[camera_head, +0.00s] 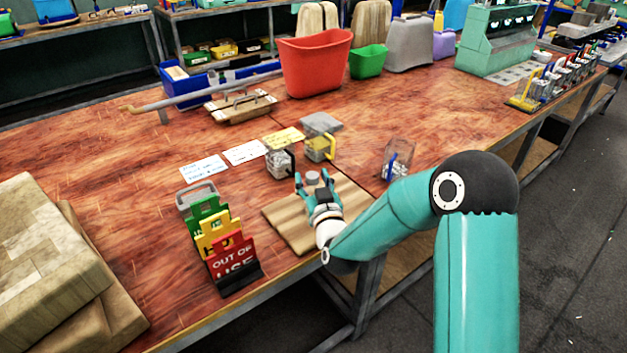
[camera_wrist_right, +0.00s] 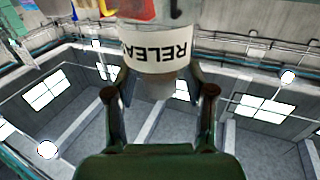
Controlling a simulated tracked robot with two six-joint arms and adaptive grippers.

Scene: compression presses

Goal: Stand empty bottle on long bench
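The long bench (camera_head: 110,150) has a red-brown wood top and runs from front left to back right. My right gripper (camera_head: 316,188) is low over a pale wooden board (camera_head: 285,222) at the bench's front edge. In the right wrist view my right gripper (camera_wrist_right: 158,80) has its fingers against both sides of a bottle. The bottle (camera_wrist_right: 158,52) has a white label reading "RELEA", upside down in that view. In the head view a round grey top (camera_head: 313,177) shows just past the fingers; the rest is hidden. I cannot tell whether the bottle touches the board. My left gripper is out of view.
A stacked sign holder (camera_head: 222,245) stands left of the board. Small padlock-like blocks (camera_head: 280,162) and a clear case (camera_head: 397,158) stand near the gripper. Thick boards (camera_head: 45,265) lie at left. A red bin (camera_head: 315,62) stands behind. Bench top between is partly clear.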

